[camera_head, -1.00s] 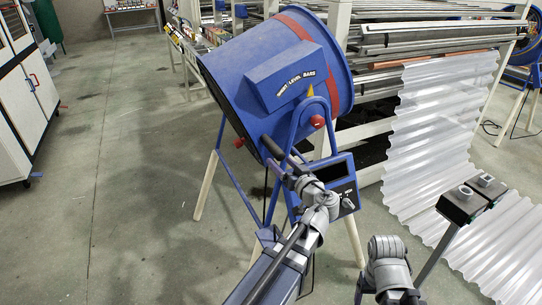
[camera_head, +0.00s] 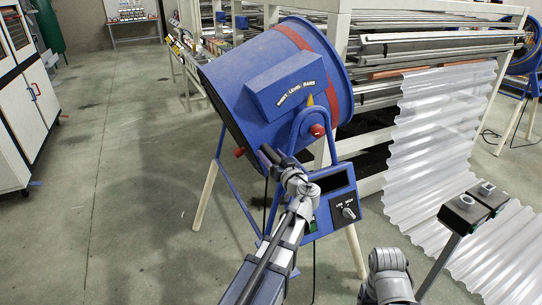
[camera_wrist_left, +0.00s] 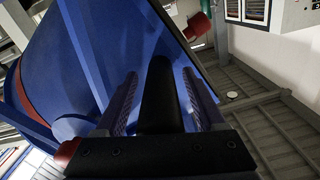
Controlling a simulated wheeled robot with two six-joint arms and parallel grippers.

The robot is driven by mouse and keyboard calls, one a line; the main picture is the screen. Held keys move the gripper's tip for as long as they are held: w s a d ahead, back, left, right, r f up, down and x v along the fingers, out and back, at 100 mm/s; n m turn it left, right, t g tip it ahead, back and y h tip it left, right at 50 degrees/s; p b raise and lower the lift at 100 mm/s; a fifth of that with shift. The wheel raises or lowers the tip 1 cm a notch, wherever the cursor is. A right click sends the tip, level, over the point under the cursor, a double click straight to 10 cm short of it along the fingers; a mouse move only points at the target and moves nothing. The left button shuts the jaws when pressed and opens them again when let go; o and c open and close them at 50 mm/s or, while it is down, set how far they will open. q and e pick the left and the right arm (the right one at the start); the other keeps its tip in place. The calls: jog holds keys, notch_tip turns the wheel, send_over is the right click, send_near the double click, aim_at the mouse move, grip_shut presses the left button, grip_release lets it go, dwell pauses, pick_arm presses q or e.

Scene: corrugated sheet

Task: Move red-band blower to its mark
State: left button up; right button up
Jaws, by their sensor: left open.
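The blower (camera_head: 245,92) is a large blue drum with a red band (camera_head: 317,66) near its rear rim. It stands tilted on a blue-and-cream legged stand, with red knobs and a control box (camera_head: 334,202) below. My left gripper (camera_head: 268,158) is in front of the drum's lower side. In the left wrist view its two fingers (camera_wrist_left: 158,100) are apart, with a black bar (camera_wrist_left: 157,85) between them. I cannot tell whether the fingers touch the bar. The blue drum (camera_wrist_left: 45,65) fills the left of that view. The mark is not visible. My right gripper is out of view.
A machine frame (camera_head: 345,45) with rollers stands close behind the blower. Clear corrugated sheet (camera_head: 435,140) hangs at right. A black box on a post (camera_head: 465,212) stands front right. White cabinets (camera_head: 30,110) are at left. The floor (camera_head: 130,200) between is open.

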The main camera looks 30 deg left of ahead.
pick_arm(q)
jog(key=shift+a, duration=0.1)
jog(key=shift+c, duration=0.4)
grip_shut()
dwell(1.0)
